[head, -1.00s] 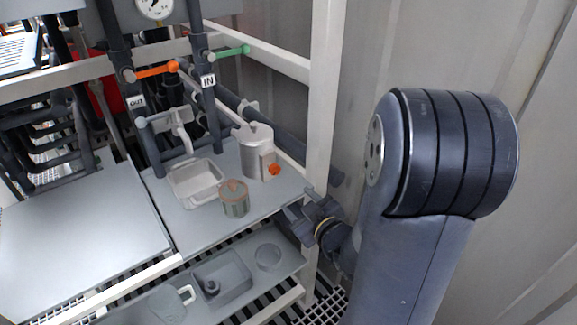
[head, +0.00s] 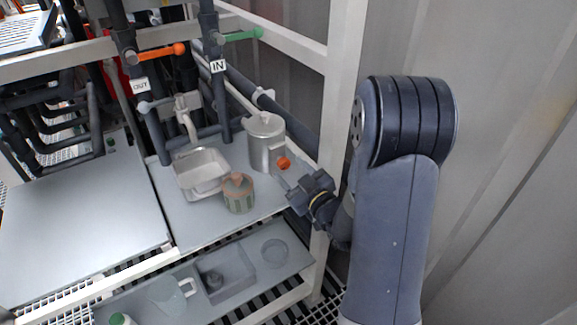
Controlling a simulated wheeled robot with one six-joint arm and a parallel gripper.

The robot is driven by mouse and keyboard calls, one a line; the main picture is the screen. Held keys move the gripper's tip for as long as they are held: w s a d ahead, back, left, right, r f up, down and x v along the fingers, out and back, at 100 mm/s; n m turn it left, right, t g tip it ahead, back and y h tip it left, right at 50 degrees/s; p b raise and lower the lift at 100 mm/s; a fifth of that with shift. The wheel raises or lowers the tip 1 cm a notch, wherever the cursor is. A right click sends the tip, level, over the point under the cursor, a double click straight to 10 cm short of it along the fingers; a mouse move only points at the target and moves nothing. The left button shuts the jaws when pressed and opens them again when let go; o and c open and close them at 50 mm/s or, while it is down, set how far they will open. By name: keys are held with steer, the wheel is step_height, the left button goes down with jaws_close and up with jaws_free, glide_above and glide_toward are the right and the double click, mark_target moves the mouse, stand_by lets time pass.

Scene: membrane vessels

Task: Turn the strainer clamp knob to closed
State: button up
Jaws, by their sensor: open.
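The strainer (head: 264,141) is a grey metal canister with a lid, standing at the right rear of the upper shelf in the head view. Its clamp knob (head: 284,163) is a small orange ball low on the canister's right front side. My gripper (head: 287,188) is open and empty, just below and in front of the knob, with its fingers pointing left toward the canister. I see a small gap between the fingers and the knob, but depth is hard to judge. The knob's turn position cannot be read at this size.
A greenish cylinder with a brown top (head: 238,196) and a white basin (head: 201,174) stand left of the strainer. A white frame post (head: 338,110) rises close behind my wrist. Orange (head: 165,52) and green (head: 243,35) valve handles are above. The left panel (head: 75,215) is clear.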

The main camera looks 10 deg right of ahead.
steer(key=shift+x, duration=1.1)
steer(key=c, duration=1)
steer(key=shift+o, duration=0.2)
